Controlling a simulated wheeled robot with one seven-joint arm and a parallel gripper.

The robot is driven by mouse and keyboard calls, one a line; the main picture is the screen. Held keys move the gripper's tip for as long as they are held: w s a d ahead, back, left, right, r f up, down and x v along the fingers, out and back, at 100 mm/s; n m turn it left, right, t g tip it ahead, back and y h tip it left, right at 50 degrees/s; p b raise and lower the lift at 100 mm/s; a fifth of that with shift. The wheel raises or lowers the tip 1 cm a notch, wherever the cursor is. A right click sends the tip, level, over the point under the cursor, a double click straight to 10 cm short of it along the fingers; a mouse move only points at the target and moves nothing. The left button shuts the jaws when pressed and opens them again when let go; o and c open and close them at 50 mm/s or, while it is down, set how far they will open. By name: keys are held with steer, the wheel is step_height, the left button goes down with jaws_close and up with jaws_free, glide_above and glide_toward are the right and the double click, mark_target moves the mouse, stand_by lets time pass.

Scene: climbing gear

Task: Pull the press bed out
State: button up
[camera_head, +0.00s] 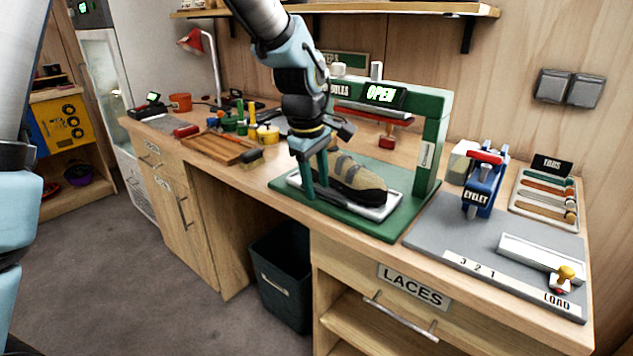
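The green press (430,145) stands on the bench, its display reading "OPEN". Its bed is a light metal tray (377,212) on the green base plate (345,222), under the raised red pressing head (372,116). A tan and dark climbing shoe (355,178) lies on the bed. My gripper (315,190) points down at the bed's left end, beside the shoe. Its two teal fingers show with a narrow gap between them. I cannot tell whether they touch the bed or hold any part of it; a handle there, if any, is hidden.
To the right are a grey mat (450,225), a blue eyelet tool (482,185) and a tray of tabs (545,200). To the left are a wooden tray (215,148), a brush (252,158) and several pots. A dark bin (285,285) stands below the bench.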

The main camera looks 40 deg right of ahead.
steer(key=shift+r, duration=0.1)
step_height(320, 180, up, 10)
steer(key=a+b, duration=0.1)
steer(key=a, duration=0.1)
steer(key=shift+s+r+b, duration=0.2)
steer(key=shift+r+b, duration=0.05)
steer(key=shift+b, duration=0.05)
stand_by(0.5)
steer(key=w+a+f+m+y, duration=0.1)
steer(key=w+a+f, duration=0.3)
steer(key=a, duration=0.5)
steer(key=w+a+f, duration=0.2)
steer(key=w+a, duration=0.4)
steer(key=a, duration=0.4)
steer(key=s+a+f+m, duration=0.1)
steer(key=s+a+f, duration=0.1)
steer(key=a, duration=0.9)
steer(key=s+a+f+m+t+y, duration=0.1)
steer(key=a+f, duration=0.4)
steer(key=a, duration=0.5)
steer(key=shift+s+a+m, duration=0.4)
steer(key=shift+s+m, duration=0.1)
steer(key=shift+s, duration=0.1)
steer(key=shift+f, duration=0.1)
